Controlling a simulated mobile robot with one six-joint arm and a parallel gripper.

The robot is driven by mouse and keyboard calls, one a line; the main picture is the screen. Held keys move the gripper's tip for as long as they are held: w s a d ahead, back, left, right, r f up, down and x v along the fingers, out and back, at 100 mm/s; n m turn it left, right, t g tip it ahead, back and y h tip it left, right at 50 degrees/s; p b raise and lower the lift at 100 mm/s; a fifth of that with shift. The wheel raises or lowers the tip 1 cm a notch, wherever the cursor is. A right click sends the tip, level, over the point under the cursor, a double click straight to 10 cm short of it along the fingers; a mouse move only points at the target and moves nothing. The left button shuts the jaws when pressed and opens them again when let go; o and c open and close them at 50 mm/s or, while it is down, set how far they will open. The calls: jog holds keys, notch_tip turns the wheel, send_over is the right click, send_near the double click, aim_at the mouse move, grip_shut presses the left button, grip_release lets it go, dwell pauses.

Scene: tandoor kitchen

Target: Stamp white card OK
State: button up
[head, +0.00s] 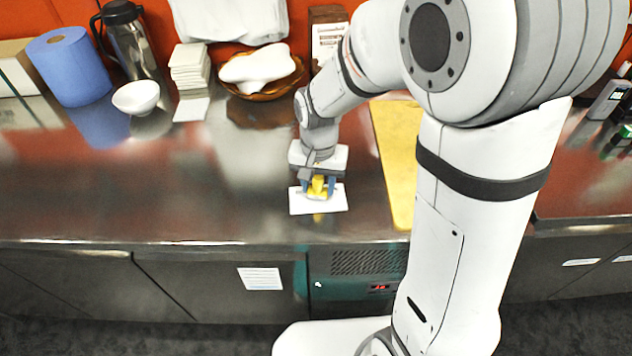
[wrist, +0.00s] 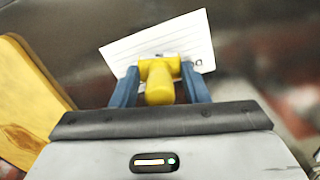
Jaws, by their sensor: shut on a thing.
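A white card (head: 335,203) lies flat on the steel counter near its front edge. In the wrist view the card (wrist: 195,35) shows printed lines and a small dark mark near its right corner. My gripper (head: 318,186) is directly over the card, its blue fingers shut on a yellow stamp. The stamp (wrist: 160,85) sits between both fingertips in the wrist view; it also shows in the head view (head: 317,187). The stamp's underside is hidden, so I cannot tell whether it touches the card.
A yellow board (head: 396,150) lies just right of the card. At the back stand a blue paper roll (head: 65,68), a dark jug (head: 130,45), a white bowl (head: 136,97), a stack of pale squares (head: 189,68) and a basket (head: 283,83). The counter left of the card is clear.

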jog(key=shift+f+b, duration=0.5)
jog(key=shift+f, duration=0.15)
dwell(1.3)
jog(key=shift+r, duration=0.1)
jog(key=shift+r+p, duration=2.7)
jog(key=shift+r, duration=0.8)
jog(key=shift+s+f, duration=0.1)
